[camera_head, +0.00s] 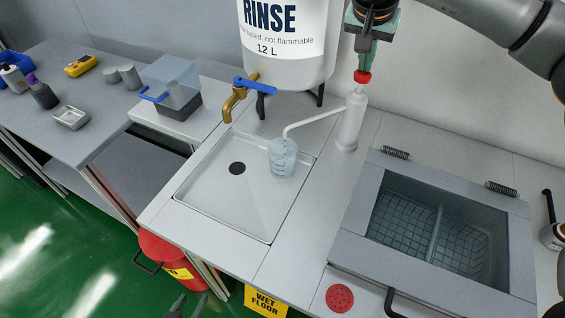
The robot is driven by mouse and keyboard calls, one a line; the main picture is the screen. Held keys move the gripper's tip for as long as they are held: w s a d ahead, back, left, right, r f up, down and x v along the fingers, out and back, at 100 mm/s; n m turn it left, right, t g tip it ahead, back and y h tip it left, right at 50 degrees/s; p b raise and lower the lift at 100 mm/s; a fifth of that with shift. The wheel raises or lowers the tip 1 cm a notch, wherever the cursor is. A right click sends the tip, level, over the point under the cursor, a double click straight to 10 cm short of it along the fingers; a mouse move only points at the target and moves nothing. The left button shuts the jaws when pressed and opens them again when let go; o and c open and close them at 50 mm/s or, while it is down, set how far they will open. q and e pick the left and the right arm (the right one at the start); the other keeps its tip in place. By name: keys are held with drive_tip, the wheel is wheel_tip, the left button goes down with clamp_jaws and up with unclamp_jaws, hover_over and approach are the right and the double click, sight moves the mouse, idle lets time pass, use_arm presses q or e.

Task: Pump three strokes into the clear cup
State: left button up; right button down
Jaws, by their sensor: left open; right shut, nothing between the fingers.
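The clear cup (283,158) with dark graduation marks stands upright in the shallow white sink tray (215,205). A white pump bottle (350,122) stands behind and to the right of it, and its long thin spout reaches left to end over the cup. The bottle has a red pump head (362,77) on top. My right gripper (361,66) is shut and empty, pointing down directly above the red head; its tips look at or very near it, and contact is hard to tell. My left gripper (188,305) is open and empty at the bottom edge, low in front of the bench.
A large rinse tank (290,45) with a brass tap (235,97) and blue lever stands behind the sink. A basin with wire baskets (430,225) is at right, with a red disc (340,298) nearby. A red bucket (170,258) stands on the floor.

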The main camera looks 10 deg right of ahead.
drive_tip(key=shift+f, duration=0.55)
drive_tip(key=shift+r+p, duration=1.45)
drive_tip(key=shift+r, duration=0.15)
wheel_tip(320, 180, up, 6)
drive_tip(key=p, duration=0.5)
